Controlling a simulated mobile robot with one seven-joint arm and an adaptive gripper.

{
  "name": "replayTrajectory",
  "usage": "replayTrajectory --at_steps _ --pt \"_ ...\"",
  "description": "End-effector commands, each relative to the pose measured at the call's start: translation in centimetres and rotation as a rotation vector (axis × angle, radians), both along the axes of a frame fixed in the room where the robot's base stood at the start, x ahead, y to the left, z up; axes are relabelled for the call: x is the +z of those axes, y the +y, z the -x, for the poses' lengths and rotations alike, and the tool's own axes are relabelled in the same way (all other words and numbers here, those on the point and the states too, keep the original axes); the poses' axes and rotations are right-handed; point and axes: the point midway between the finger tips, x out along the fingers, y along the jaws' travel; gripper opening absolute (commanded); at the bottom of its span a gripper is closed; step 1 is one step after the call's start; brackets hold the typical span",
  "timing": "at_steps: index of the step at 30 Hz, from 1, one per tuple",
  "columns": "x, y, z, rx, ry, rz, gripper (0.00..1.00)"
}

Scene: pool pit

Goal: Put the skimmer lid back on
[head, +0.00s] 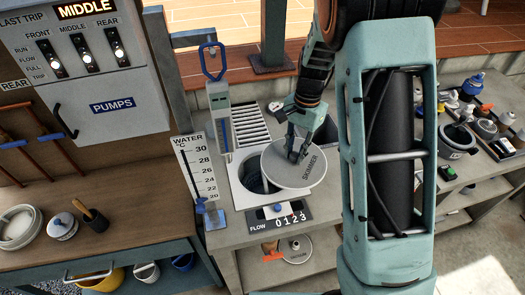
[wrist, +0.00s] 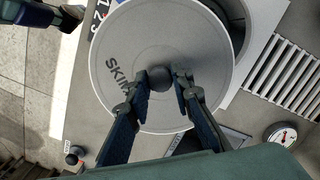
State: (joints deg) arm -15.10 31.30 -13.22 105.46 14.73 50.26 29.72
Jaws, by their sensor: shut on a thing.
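The skimmer lid (head: 283,177) is a pale grey disc marked "SKIMMER", with a dark round knob (wrist: 161,80) at its middle. My gripper (head: 296,153) is shut on that knob from above; both fingers (wrist: 163,76) flank it in the wrist view. The skimmer opening (head: 251,180) is a dark round well in a white square surround (head: 238,193) on the counter. The lid is over its right part, shifted right, leaving the well's left side uncovered. The gap between lid and surround is hard to judge.
A slotted grate (head: 250,127) lies behind the opening. A flow counter (head: 281,218) is in front, and a water thermometer board (head: 195,172) and blue-handled upright tool (head: 216,95) stand left. A dial gauge (wrist: 281,136) shows in the wrist view. Pots and fittings (head: 459,137) crowd the right.

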Motion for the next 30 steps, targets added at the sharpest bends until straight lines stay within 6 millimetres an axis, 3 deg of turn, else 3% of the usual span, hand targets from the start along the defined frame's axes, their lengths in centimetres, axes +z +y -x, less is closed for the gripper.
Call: replayTrajectory --at_steps 9,15,21,30 --pt "-1.9 5.3 -1.9 -0.516 -0.002 -0.001 0.0" --pt "-2.5 7.7 -2.6 -0.746 -0.002 -0.001 0.0" --pt "-2.8 8.6 -2.8 -0.844 -0.002 -0.001 0.0" --pt "-4.2 8.7 -2.8 -0.854 -0.001 0.0 0.0"
